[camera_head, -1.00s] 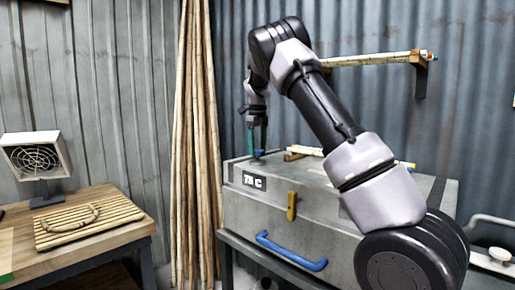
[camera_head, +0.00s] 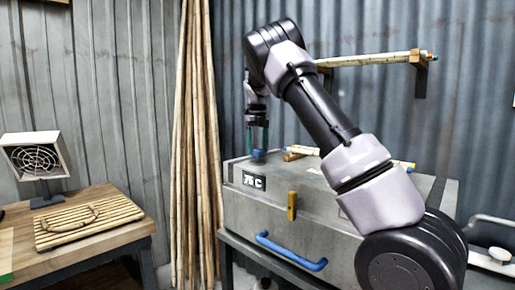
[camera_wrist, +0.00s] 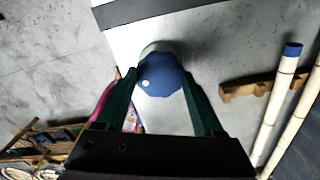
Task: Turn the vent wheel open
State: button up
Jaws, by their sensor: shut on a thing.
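The vent wheel is a small blue knob (camera_wrist: 160,80) with a white dot, on top of the grey steam box (camera_head: 335,228). In the head view the blue knob (camera_head: 259,156) shows at the box's back left. My gripper (camera_wrist: 162,84) points down at it, with one green finger on each side of the knob. The gripper is shut on the knob. In the head view my gripper (camera_head: 259,146) stands over the same corner. The contact on the knob's far side is hidden.
Rattan poles (camera_wrist: 278,105) lie on a wooden rest (camera_wrist: 250,88) on the box top, right of the knob. Tall poles (camera_head: 196,150) lean left of the box. A display (camera_head: 254,181), yellow latch (camera_head: 292,206) and blue handle (camera_head: 291,251) are on the box front.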

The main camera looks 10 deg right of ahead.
aim_at(258, 150)
jog(key=shift+r, duration=0.1)
jog(key=o, duration=1.4)
jog(key=shift+c, duration=0.2)
notch_tip(258, 150, up, 11)
jog(key=shift+d, duration=0.1)
